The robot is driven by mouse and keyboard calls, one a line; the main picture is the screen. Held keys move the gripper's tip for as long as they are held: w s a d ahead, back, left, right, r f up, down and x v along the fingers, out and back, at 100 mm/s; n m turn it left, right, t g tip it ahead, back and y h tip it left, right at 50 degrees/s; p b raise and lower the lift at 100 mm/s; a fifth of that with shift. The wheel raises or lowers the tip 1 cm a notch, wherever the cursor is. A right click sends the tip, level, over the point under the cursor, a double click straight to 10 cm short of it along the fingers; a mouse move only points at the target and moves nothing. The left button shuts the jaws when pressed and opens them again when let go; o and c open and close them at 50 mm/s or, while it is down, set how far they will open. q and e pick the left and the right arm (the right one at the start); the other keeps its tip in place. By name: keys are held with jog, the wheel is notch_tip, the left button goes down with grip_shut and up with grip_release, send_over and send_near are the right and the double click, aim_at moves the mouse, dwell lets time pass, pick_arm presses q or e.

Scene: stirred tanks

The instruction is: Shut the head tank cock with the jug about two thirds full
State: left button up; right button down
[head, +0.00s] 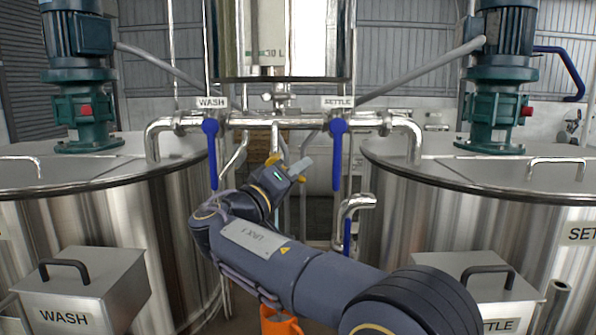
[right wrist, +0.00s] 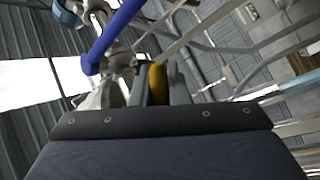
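The steel head tank (head: 285,40), marked 30 L, hangs at top centre above a pipe. A yellow cock handle (head: 272,160) shows in part below that pipe, beside my right gripper (head: 299,167). In the right wrist view a yellow handle (right wrist: 158,84) fills the gap between my right gripper's grey fingers (right wrist: 159,88), and they look shut on it. An orange thing (head: 281,321), perhaps the jug, shows at the bottom, mostly hidden behind my right arm. Its level cannot be seen. My left gripper is out of view.
Blue levers hang down under the WASH (head: 211,155) and SETTLE (head: 338,155) signs, on either side of my right gripper. Large steel tanks stand left (head: 90,220) and right (head: 470,205), with motors on top. Steel boxes with handles stand in front (head: 85,290).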

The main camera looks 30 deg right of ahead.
notch_tip(320, 180, up, 2)
jog(key=n+t+b, duration=0.2)
jog(key=n+b, duration=0.1)
jog(key=n+t+h+b, duration=0.1)
jog(key=n+t+b, duration=0.2)
jog(key=n, duration=0.1)
jog(key=shift+r+b, duration=0.15)
jog(key=shift+b, duration=0.25)
jog(key=c, duration=1.4)
grip_release()
jog(key=b+v, duration=0.3)
jog(key=v, duration=0.4)
jog(key=shift+s+a+f, duration=0.2)
jog(key=shift+a, duration=0.1)
